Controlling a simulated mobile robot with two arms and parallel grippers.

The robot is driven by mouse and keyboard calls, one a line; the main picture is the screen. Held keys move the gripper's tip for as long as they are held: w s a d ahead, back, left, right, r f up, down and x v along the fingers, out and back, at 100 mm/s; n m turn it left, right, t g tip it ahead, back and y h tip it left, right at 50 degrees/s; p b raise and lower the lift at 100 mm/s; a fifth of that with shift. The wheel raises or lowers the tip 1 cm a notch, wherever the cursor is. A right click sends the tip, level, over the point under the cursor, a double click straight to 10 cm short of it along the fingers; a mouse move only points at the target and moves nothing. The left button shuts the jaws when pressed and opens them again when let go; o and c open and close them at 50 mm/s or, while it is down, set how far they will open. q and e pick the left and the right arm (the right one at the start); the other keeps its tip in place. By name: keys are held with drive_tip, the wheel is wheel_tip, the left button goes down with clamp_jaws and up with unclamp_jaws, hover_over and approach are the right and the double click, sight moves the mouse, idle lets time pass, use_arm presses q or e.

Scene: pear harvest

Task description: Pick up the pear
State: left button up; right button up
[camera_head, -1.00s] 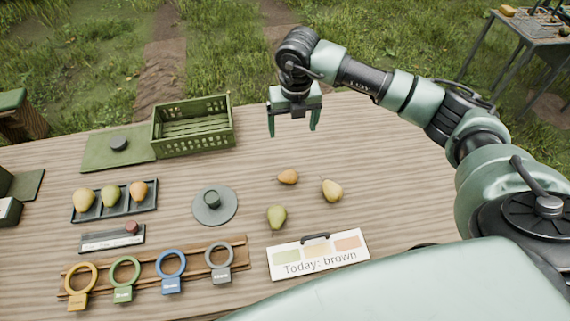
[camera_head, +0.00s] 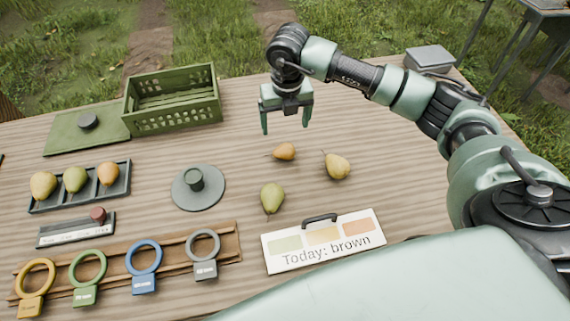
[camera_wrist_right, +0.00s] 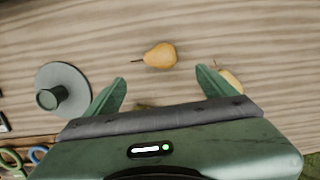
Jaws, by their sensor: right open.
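Three loose pears lie on the wooden table: a small brown-orange pear (camera_head: 284,152), a yellow pear (camera_head: 337,166) to its right and a green pear (camera_head: 272,198) nearer me. My right gripper (camera_head: 287,128) is open and empty, above the table on the far side of the brown-orange pear. In the right wrist view the brown-orange pear (camera_wrist_right: 160,55) lies beyond the open fingertips (camera_wrist_right: 160,76), between their lines. The yellow pear (camera_wrist_right: 231,80) is partly hidden by the right finger there. A sign (camera_head: 323,241) reads "Today: brown". My left gripper is not in view.
A green crate (camera_head: 172,114) stands at the back left beside a green mat (camera_head: 75,139). A tray (camera_head: 122,184) holds three pears. A round grey disc with a knob (camera_head: 198,200), a wooden rack (camera_head: 226,252) of coloured rings and a grey box (camera_head: 429,60) are also there.

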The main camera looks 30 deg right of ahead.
drive_tip(key=b, duration=0.3)
hover_over(284, 147)
drive_tip(key=s, duration=0.1)
wheel_tip(284, 147, down, 5)
drive_tip(key=shift+s+a, duration=0.1)
drive_tip(key=shift+a, duration=0.05)
drive_tip(key=shift+f+p, duration=0.4)
drive_tip(key=shift+f, duration=0.15)
drive_tip(key=f+p, duration=0.1)
drive_tip(key=f, duration=0.1)
drive_tip(key=w+f, duration=0.1)
drive_tip(key=f, duration=0.2)
drive_tip(key=shift+w+f+p, duration=0.1)
drive_tip(key=shift+f+p, duration=0.1)
drive_tip(key=shift+p, duration=0.15)
drive_tip(key=shift+f, duration=0.45)
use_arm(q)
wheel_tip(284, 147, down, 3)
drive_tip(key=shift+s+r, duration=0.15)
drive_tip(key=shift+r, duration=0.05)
use_arm(e)
drive_tip(key=c, duration=1.5)
drive_tip(key=shift+r, duration=0.1)
drive_tip(key=shift+c, duration=0.2)
